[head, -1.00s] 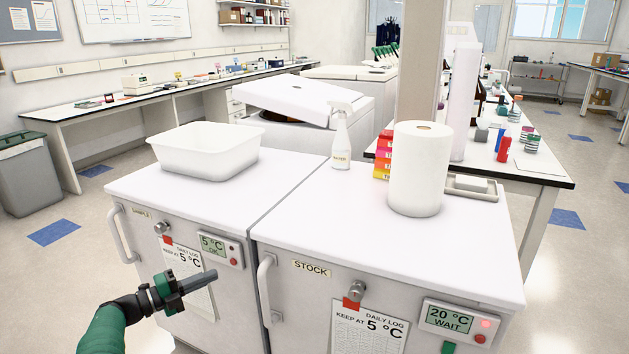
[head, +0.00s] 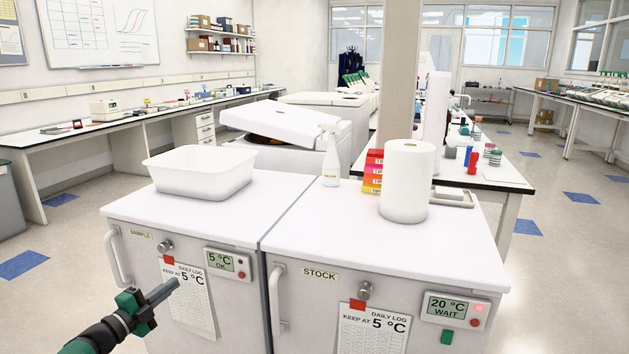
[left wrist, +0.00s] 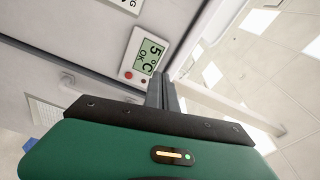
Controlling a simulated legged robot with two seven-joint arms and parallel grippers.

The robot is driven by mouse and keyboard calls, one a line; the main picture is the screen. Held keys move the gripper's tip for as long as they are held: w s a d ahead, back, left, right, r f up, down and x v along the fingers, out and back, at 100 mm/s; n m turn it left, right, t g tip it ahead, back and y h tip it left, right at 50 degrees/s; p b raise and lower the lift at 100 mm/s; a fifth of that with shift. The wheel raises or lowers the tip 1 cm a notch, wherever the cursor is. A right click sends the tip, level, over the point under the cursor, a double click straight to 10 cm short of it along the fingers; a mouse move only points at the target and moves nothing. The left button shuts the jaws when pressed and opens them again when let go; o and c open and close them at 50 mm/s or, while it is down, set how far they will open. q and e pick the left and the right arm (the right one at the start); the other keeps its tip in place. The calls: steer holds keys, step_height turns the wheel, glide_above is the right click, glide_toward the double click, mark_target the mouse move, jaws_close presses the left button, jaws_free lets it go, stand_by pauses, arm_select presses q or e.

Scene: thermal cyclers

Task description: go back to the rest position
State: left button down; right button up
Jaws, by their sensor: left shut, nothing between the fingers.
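My left gripper (head: 174,285) shows at the lower left of the head view, in front of the SAMPLE unit (head: 140,250). Its dark fingers are together with nothing between them. They point up and to the right, over the unit's paper log (head: 190,300) in the picture. In the left wrist view the shut fingers (left wrist: 161,90) reach up past the green gripper body, close under the 5 °C OK display (left wrist: 149,55) in the picture. I cannot tell whether they touch the unit. My right gripper is not clearly visible.
The STOCK unit (head: 310,310) stands beside the SAMPLE unit, its display (head: 452,309) reading 20 °C WAIT. On top are a white basin (head: 200,172), a spray bottle (head: 330,160) and a paper roll (head: 407,182). A handle (head: 118,260) sticks out near my left gripper. Floor at left is open.

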arm_select(q)
steer(key=s+d+f+n+g+y, duration=0.3)
steer(key=s+d+f+n+g, duration=0.3)
steer(key=s, duration=0.8)
steer(key=s+d+f+n+g+y, duration=0.3)
steer(key=s+d+n, duration=0.4)
steer(key=s, duration=0.6)
steer(key=s+d+f+n+g+y, duration=0.2)
steer(key=s+d+f+n+g, duration=0.5)
steer(key=s, duration=0.7)
step_height(320, 180, up, 31)
steer(key=a+t+p, duration=0.1)
steer(key=t+p, duration=0.1)
steer(key=p, duration=2.8)
steer(key=shift+a+r+n, duration=0.15)
steer(key=shift+n, duration=0.15)
